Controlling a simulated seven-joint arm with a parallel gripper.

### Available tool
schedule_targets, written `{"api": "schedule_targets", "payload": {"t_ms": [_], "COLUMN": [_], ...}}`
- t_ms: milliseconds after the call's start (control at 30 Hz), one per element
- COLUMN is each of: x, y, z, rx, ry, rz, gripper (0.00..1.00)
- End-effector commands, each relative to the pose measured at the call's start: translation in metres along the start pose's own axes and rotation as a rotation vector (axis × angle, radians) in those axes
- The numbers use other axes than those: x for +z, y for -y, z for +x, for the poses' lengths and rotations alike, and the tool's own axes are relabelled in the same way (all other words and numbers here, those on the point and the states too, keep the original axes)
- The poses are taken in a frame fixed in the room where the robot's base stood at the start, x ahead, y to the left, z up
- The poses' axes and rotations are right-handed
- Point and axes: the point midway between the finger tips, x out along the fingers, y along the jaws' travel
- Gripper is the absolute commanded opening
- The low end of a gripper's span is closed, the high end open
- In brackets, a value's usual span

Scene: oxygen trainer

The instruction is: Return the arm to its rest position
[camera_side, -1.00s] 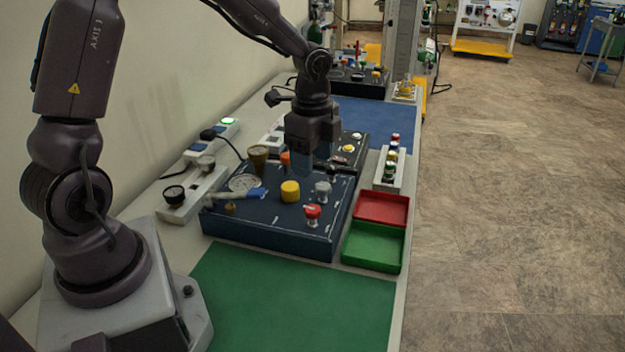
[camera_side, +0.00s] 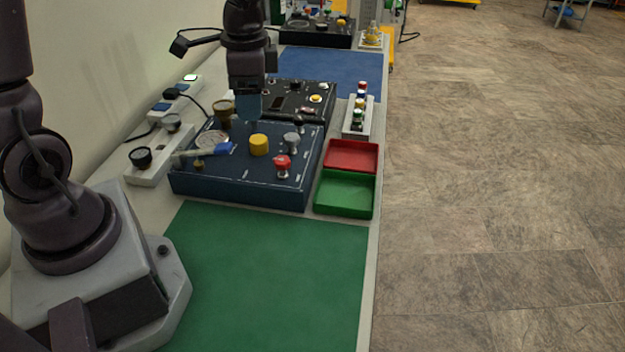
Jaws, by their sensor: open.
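My gripper (camera_side: 248,118) points down above the back part of the blue trainer panel (camera_side: 236,188). Its fingers look open, with nothing seen between them, though they are small and dark here. The panel carries a yellow knob (camera_side: 259,145), a red knob (camera_side: 283,164), a grey knob (camera_side: 291,141), a gauge (camera_side: 212,140) and a lever with a blue end (camera_side: 222,149). The yellow knob stands in front of the gripper, apart from it. The gripper covers part of the panel's back edge.
A black panel (camera_side: 285,105) stands behind. A red tray (camera_side: 351,155) and green tray (camera_side: 346,194) sit to the right, below a rack of small coloured parts (camera_side: 358,118). Power strips (camera_side: 150,160) line the left.

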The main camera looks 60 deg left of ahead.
Motion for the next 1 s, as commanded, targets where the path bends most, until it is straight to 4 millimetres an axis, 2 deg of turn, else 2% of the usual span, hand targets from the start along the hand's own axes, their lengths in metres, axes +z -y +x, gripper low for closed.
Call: {"api": "schedule_targets", "payload": {"t_ms": [200, 400, 567, 733, 1000], "x": [0.035, 0.066, 0.081, 0.084, 0.083], "y": [-0.03, -0.066, -0.086, -0.097, -0.099], "z": [-0.044, -0.079, -0.098, -0.113, -0.115], "rx": [-0.089, -0.097, -0.073, -0.067, -0.067], "ry": [-0.094, -0.281, -0.422, -0.513, -0.52], "rz": [-0.304, -0.495, -0.496, -0.451, -0.432], "gripper": [0.6, 0.6, 0.6, 0.6, 0.6]}}
